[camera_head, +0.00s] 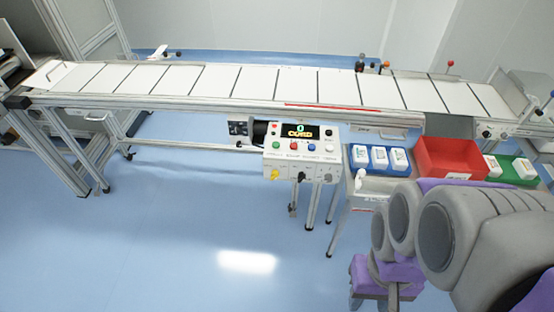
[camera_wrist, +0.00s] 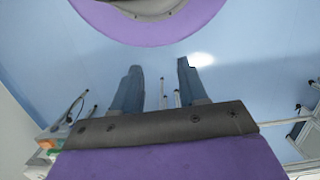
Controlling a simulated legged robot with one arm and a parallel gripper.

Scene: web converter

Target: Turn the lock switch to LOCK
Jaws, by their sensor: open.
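The control panel (camera_head: 302,158) stands in front of the conveyor in the head view, with a lit display (camera_head: 300,131) at its top. Along its lower edge are a yellow knob (camera_head: 275,174), a black knob (camera_head: 301,176) and a grey knob (camera_head: 327,177). The labels are too small to read, so I cannot tell which control is the lock switch or how it is set. My gripper (camera_wrist: 158,72) is open and empty in the wrist view, its fingers apart over the blue floor. The panel's controls cannot be made out in the wrist view.
A long conveyor (camera_head: 225,102) spans the head view behind the panel. The blue floor (camera_head: 190,235) before the panel is clear.

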